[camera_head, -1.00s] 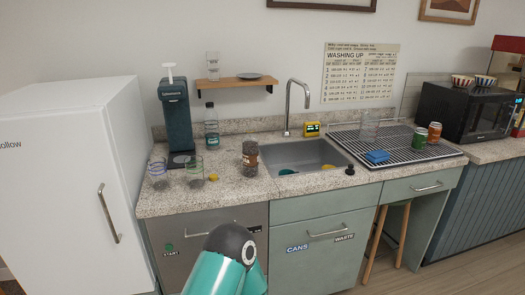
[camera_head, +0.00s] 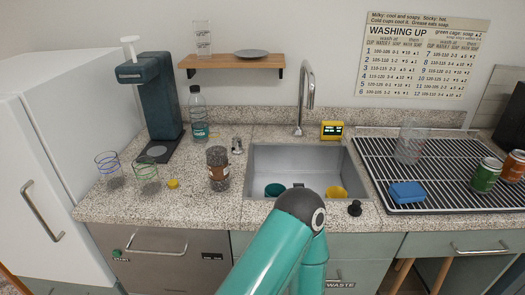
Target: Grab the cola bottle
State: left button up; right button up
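A clear bottle with a dark cap and a teal band (camera_head: 198,116) stands upright at the back of the counter, between the soda machine and the sink. I cannot read its label, so I cannot tell if it is the cola bottle. A dark brown speckled jar or tumbler (camera_head: 218,172) stands in front of it, left of the sink. One of my teal arms rises from the bottom edge and bends in front of the sink. Neither of my grippers shows in the view.
A dark soda machine (camera_head: 152,98) and two wire-patterned glasses (camera_head: 147,176) stand on the left. A yellow cap (camera_head: 173,184) and small metal item (camera_head: 237,145) lie nearby. The sink (camera_head: 300,165) holds cups. The drying rack (camera_head: 440,150) carries a glass, sponge and cans.

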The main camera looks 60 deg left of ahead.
aim_at(215, 149)
jog(key=z, duration=0.35)
jog(key=i, duration=0.45)
jog(key=u, duration=2.05)
jog(key=k, duration=0.8)
jog(key=u, duration=0.25)
jog(key=i, duration=0.8)
jog(key=z, duration=0.1)
